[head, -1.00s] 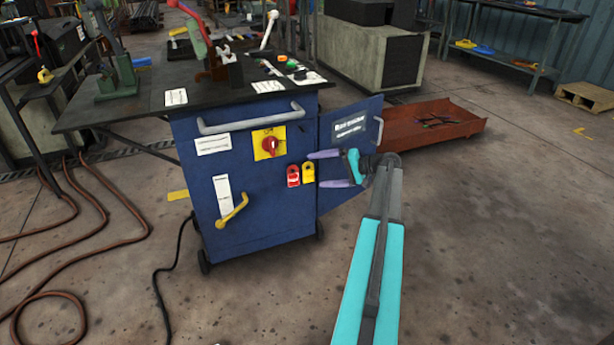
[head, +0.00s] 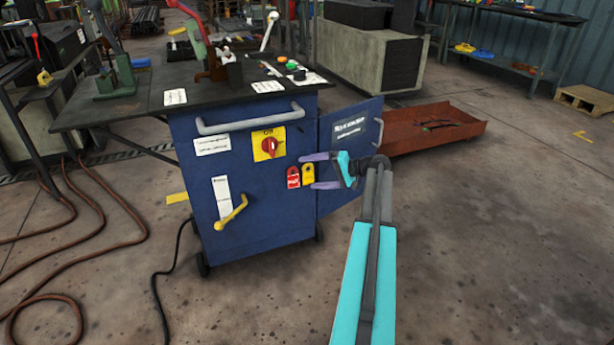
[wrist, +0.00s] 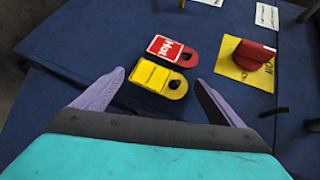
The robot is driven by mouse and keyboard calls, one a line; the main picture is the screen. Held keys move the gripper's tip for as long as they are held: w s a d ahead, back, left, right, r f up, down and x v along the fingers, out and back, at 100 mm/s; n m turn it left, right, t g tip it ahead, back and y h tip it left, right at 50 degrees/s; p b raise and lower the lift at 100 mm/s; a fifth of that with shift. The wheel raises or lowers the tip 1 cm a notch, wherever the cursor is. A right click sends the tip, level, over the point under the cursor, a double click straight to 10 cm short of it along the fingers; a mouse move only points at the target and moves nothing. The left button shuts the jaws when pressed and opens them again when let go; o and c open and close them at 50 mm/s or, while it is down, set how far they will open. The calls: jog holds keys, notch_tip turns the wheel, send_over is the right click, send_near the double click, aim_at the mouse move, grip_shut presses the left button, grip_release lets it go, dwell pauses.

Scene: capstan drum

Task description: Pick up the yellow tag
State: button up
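The yellow tag (head: 308,174) hangs on the front of the blue cabinet (head: 245,185), just right of a red tag (head: 293,177). In the wrist view the yellow tag (wrist: 158,79) lies between and slightly ahead of my fingertips, below the red tag (wrist: 172,51). My gripper (head: 314,171) is open, its two purple fingers apart, one above and one below the yellow tag's level in the head view. It also shows open in the wrist view (wrist: 158,80). Nothing is held. I cannot tell if a finger touches the tag.
A red rotary switch on a yellow plate (head: 268,145) sits left of the tags. A grey handle (head: 250,119) and a yellow handle (head: 231,212) stick out from the cabinet. An open door panel (head: 349,150) stands at its right edge. Floor in front is clear.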

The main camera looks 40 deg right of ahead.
jog(key=c, duration=0.8)
jog(key=shift+r, duration=0.2)
jog(key=shift+r+p, duration=0.15)
jog(key=shift+p, duration=0.3)
jog(key=shift+s+a, duration=0.1)
jog(key=shift+s, duration=0.05)
jog(key=s+a+p, duration=0.1)
jog(key=s+a, duration=0.1)
jog(key=s, duration=0.3)
jog(key=s+a+p, duration=0.2)
jog(key=s, duration=0.4)
jog(key=s+a+p, duration=0.1)
jog(key=s+a, duration=0.1)
jog(key=s, duration=0.3)
jog(key=shift+s+a, duration=0.2)
jog(key=shift+a, duration=0.1)
